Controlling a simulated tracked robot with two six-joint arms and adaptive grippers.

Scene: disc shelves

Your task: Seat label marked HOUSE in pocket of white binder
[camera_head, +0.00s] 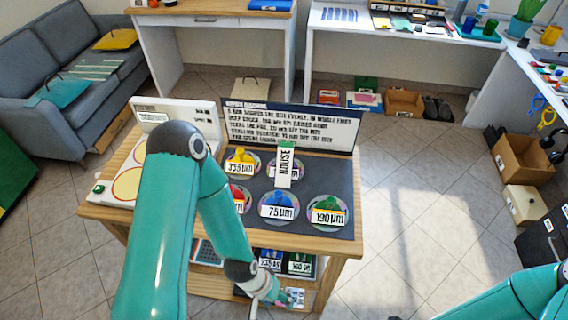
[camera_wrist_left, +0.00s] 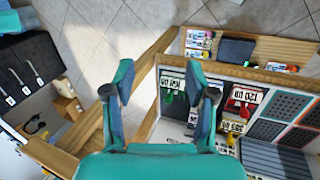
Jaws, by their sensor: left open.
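A tall narrow label marked HOUSE (camera_head: 285,163), white with a green top, stands among the discs on the dark mat of the wooden table. My left gripper (camera_head: 268,299) is low at the table's front, beside the lower shelf and well below the label. In the left wrist view the left gripper (camera_wrist_left: 160,85) is open, with nothing between its fingers. I cannot surely pick out the white binder or its pocket. My right arm shows at the lower right of the head view; its gripper is out of sight.
Discs with number tags, such as the blue 75 µm disc (camera_head: 278,206), lie on the mat. A dark-framed text board (camera_head: 300,128) stands behind. The lower shelf holds tagged boxes (camera_head: 301,264). A cardboard box (camera_head: 524,163) stands right; floor between is clear.

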